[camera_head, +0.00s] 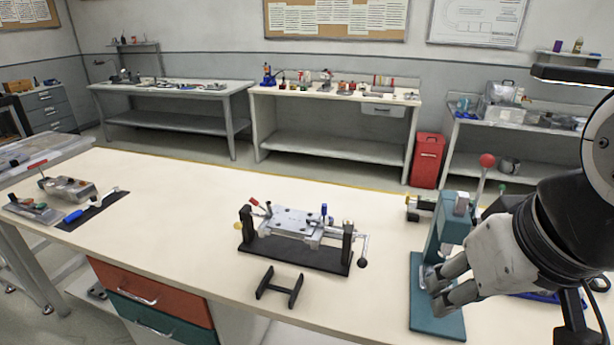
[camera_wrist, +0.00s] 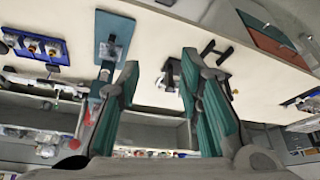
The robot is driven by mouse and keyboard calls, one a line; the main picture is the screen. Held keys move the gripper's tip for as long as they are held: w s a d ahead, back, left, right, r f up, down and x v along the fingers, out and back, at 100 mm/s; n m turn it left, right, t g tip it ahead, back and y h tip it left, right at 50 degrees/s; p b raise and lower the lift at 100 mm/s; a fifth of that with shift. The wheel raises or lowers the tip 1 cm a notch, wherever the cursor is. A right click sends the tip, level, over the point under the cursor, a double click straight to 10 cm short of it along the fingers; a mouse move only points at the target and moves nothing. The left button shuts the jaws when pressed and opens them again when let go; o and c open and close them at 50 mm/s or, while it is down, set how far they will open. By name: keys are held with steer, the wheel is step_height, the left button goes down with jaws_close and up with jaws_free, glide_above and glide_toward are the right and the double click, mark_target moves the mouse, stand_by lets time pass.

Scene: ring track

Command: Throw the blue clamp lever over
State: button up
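The blue clamp lever (camera_head: 323,212) stands upright on the right part of a metal clamping fixture (camera_head: 290,222), mid-bench. A red lever (camera_head: 256,202) leans at the fixture's left end. The fixture sits between two black posts on a black base. My gripper (camera_head: 438,288) is to the right of the fixture, in front of the teal press, well apart from the blue lever. In the wrist view my gripper (camera_wrist: 160,66) has its two green-padded fingers spread with nothing between them. The fixture is mostly hidden behind a finger there, and I cannot make out the blue lever.
A teal press (camera_head: 438,320) with a red-balled lever stands right of the fixture. A black H-shaped stand (camera_head: 279,288) lies in front of the fixture. A black mat (camera_head: 93,211) with a blue-handled tool is at the left. The bench between mat and fixture is clear.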

steer(key=w+a+f+m+t+y+b, duration=0.1)
steer(key=w+a+f, duration=0.1)
steer(key=w+a, duration=0.45)
steer(key=w+a+f+m+t+y+b, duration=0.15)
steer(key=w+a, duration=0.25)
steer(key=w, duration=0.6)
steer(key=w+a+f+t+y+b, duration=0.1)
steer(key=w+a+f+t, duration=0.15)
steer(key=w+a, duration=0.45)
steer(key=m+t+h+b, duration=0.3)
steer(key=h, duration=0.5)
glide_toward(323, 210)
steer(key=a+f, duration=0.3)
steer(key=a, duration=0.1)
steer(key=s+t+h+b, duration=0.1)
steer(key=s+t+h, duration=0.15)
steer(key=h, duration=0.25)
steer(key=shift+m, duration=0.35)
steer(key=x, duration=0.4)
steer(key=b+x, duration=0.1)
steer(key=x, duration=0.9)
steer(key=shift+d+f, duration=0.1)
steer(key=shift+f, duration=0.3)
jaws_close()
